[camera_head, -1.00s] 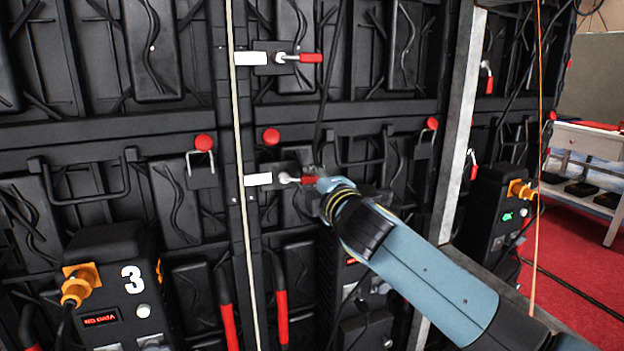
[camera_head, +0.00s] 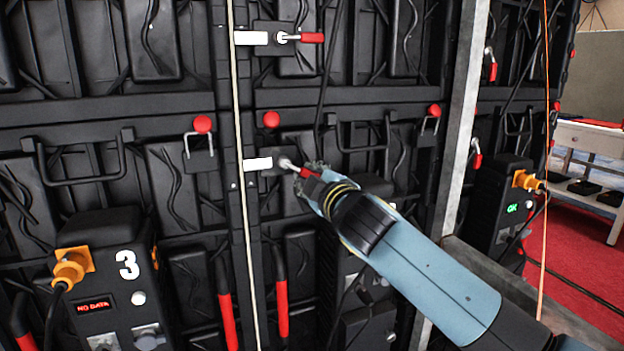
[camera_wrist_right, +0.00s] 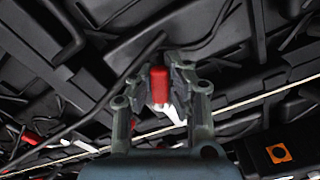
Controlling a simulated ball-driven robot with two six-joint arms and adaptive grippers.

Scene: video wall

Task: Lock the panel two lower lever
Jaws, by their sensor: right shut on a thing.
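The lower lever has a red handle (camera_head: 306,173) on a metal pivot, beside a white latch bar (camera_head: 258,164) that reaches left to the pale seam between panels. The handle slopes down to the right from its pivot. My right gripper (camera_head: 312,180) is shut on this handle; its arm comes in from the lower right. In the right wrist view the red handle (camera_wrist_right: 159,84) sits between the two fingers (camera_wrist_right: 158,95). The fingers hide part of the handle in the head view. My left gripper is out of view.
An upper lever (camera_head: 312,38) of the same kind sits level above. Red-knobbed pins (camera_head: 271,119) and black frame handles lie around. A power box marked 3 (camera_head: 110,280) is at lower left.

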